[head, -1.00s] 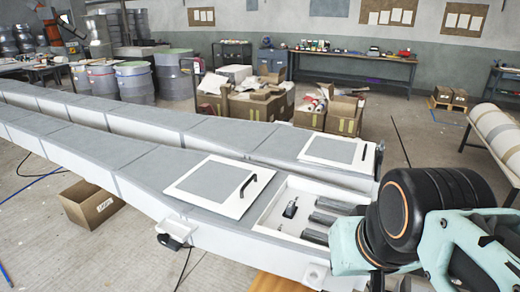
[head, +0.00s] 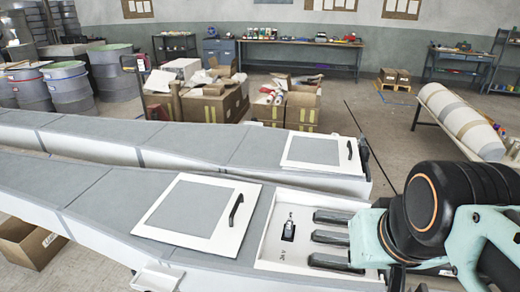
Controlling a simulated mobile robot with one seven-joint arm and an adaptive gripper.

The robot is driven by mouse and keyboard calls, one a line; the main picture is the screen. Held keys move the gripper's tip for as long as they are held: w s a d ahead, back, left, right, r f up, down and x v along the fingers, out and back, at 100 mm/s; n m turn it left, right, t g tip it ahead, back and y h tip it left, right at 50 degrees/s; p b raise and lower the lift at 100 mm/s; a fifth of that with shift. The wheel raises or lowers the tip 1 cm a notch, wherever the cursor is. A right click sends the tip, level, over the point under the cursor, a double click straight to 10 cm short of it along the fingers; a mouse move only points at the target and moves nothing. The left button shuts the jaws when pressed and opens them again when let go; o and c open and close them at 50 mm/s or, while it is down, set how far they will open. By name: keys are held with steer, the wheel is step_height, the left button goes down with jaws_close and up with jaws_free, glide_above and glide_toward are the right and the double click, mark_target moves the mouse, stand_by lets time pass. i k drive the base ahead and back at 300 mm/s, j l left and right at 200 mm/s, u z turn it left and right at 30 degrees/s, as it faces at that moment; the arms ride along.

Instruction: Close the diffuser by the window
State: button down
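I take the white recessed panel (head: 268,254) on the near long mould to be the diffuser, but no window shows to confirm it. It has three dark rounded slats (head: 330,238) side by side. Left of them a small silver lever (head: 290,217) stands on a black base; its exact setting is too small to tell. My arm, mint-green with a black joint, reaches in from the right and covers the panel's right end. The fingers of my gripper are not visible, and whether anything touches the panel is hidden.
A white-framed grey hatch (head: 235,240) with a black handle lies flat left of the panel. A second hatch (head: 288,152) lies on the mould behind. A cardboard box (head: 30,243) stands on the floor at left. A roll (head: 460,120) rests on a stand at right.

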mark_target(212, 216)
steer(key=i+j+z, duration=0.1)
steer(key=j+z, duration=0.25)
steer(key=j, duration=0.4)
steer(key=j+z, duration=0.35)
steer(key=j, duration=0.4)
steer(key=i+j, duration=0.15)
steer(key=k+j+z, duration=0.1)
steer(key=j, duration=0.25)
steer(key=k, duration=0.1)
